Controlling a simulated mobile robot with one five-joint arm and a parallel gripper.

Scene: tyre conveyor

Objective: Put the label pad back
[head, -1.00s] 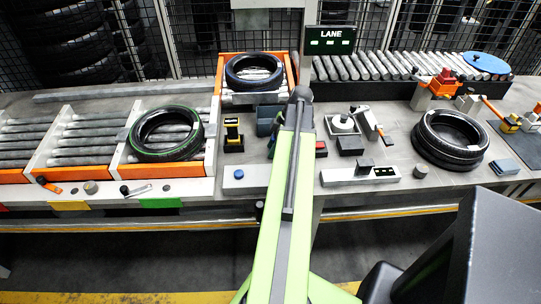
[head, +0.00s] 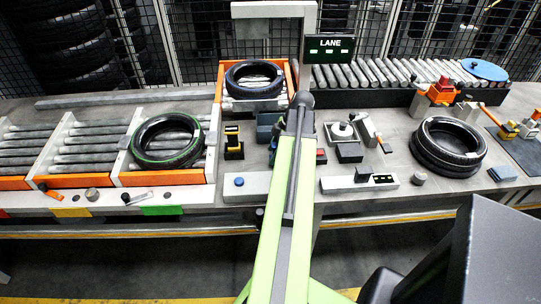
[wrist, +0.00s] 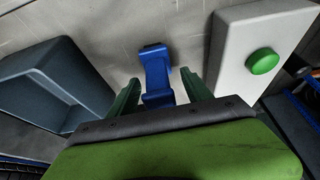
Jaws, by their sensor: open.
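In the wrist view my gripper (wrist: 161,79) is open. Its two green fingers stand on either side of a blue, narrow-waisted piece (wrist: 156,72) on the grey top; I cannot tell whether they touch it. A flat blue-grey block (head: 503,173), which looks like a pad, lies on the bench at the right in the head view, beside a dark mat (head: 521,147). I cannot tell for certain which of these is the label pad. In the head view my arm hides the gripper's fingers.
A blue-grey bin (wrist: 52,82) is left of the gripper in the wrist view, a pale box with a green button (wrist: 263,62) right. In the head view a yellow-black device (head: 233,142), a green-edged tyre (head: 140,147) and a black tyre (head: 425,152) stand around.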

